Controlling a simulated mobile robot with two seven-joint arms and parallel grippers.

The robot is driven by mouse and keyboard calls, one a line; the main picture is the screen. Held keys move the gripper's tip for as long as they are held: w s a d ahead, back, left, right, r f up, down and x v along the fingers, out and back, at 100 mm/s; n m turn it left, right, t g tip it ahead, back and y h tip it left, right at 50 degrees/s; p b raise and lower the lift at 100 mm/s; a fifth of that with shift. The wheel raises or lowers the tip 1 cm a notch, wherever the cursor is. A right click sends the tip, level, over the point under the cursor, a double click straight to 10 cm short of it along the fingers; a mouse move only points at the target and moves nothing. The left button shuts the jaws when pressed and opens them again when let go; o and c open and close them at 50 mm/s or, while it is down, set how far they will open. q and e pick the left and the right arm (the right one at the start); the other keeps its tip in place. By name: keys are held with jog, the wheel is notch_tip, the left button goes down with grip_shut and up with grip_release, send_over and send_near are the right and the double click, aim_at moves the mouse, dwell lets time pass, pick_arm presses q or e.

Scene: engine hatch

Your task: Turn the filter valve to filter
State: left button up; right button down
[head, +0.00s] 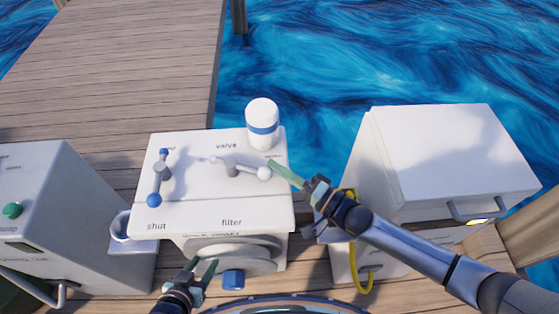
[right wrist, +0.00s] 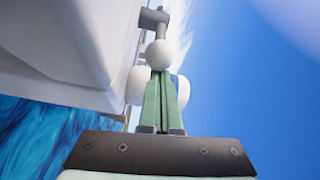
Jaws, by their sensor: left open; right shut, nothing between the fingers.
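The filter valve (head: 232,167) is a grey hub with a light lever on top of the white box, under the word "valve". Its lever lies nearly crosswise, with a white ball knob (head: 264,173) at the right end. My right gripper (head: 271,163) is shut and empty, its green fingertips right beside the knob. In the right wrist view the knob (right wrist: 159,54) is just beyond the shut fingertips (right wrist: 161,75); I cannot tell whether they touch. My left gripper (head: 203,268) is open, low in front of the white box, away from the valve.
A blue-knobbed lever (head: 161,172) stands left on the box, above "shut". A white canister with a blue band (head: 262,125) stands behind the valve knob. A white cabinet (head: 440,160) is at right, a box with a green button (head: 13,210) at left. Water lies beyond.

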aim_at(266, 178)
pick_arm(q)
jog(key=shift+r+p, duration=0.6)
jog(key=shift+r, duration=0.15)
pick_arm(e)
jog(key=shift+s+a, duration=0.35)
jog(key=shift+s, duration=0.5)
jog(key=shift+s+a, duration=0.3)
jog(key=shift+s, duration=0.65)
